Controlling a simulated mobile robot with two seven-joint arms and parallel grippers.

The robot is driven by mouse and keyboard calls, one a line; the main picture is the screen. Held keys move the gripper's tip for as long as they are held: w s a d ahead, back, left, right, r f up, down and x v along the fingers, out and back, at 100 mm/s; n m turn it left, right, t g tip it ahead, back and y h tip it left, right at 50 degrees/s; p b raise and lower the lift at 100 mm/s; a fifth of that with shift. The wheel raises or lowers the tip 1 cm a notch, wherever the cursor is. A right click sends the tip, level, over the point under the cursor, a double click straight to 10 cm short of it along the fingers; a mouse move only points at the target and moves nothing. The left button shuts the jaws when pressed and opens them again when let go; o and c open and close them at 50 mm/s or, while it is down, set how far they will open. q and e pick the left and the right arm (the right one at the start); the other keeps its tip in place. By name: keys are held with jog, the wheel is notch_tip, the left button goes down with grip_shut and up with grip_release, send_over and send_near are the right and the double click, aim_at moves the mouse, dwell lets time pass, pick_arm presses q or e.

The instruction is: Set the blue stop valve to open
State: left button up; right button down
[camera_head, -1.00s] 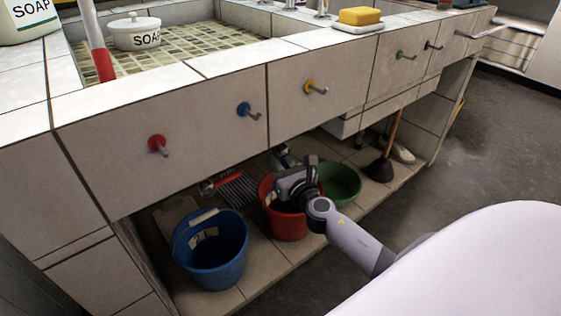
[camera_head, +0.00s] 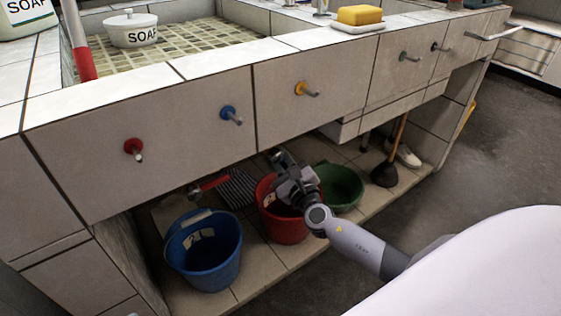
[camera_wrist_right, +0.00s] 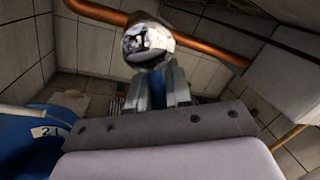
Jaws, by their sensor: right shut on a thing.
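In the right wrist view a shiny chrome ball-shaped part (camera_wrist_right: 147,44) sits on a copper pipe under the counter. A blue piece, the blue stop valve's handle (camera_wrist_right: 157,92), shows just below it between the fingers of my right gripper (camera_wrist_right: 165,85). The gripper is shut on this handle; the fingers hide much of it. In the head view my right gripper (camera_head: 282,158) reaches under the counter's front edge, above the red bucket, and the valve is hidden there. My left gripper is not in view.
The counter's front panel carries red (camera_head: 133,147), blue (camera_head: 229,114) and yellow (camera_head: 302,89) knobs. A blue bucket (camera_head: 205,255), a red bucket (camera_head: 285,228) and a green basin (camera_head: 340,185) stand on the low shelf. A copper pipe (camera_wrist_right: 205,52) crosses the wrist view.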

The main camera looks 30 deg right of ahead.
pick_arm(q)
jog(key=p, duration=0.1)
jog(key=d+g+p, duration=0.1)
jog(key=p, duration=0.1)
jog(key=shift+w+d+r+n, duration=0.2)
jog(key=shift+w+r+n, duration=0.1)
pick_arm(e)
jog(key=r+n+y, duration=0.1)
jog(key=n, duration=0.3)
jog(key=d+r+n+y, duration=0.1)
jog(key=n, duration=0.4)
jog(key=d+r+n+t+y, duration=0.1)
jog(key=r+n, duration=0.1)
jog(key=n, duration=0.2)
jog(key=shift+r+n, duration=0.1)
jog(key=shift+n, duration=0.3)
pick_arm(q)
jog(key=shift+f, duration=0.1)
pick_arm(e)
jog(key=c, duration=1.1)
grip_release()
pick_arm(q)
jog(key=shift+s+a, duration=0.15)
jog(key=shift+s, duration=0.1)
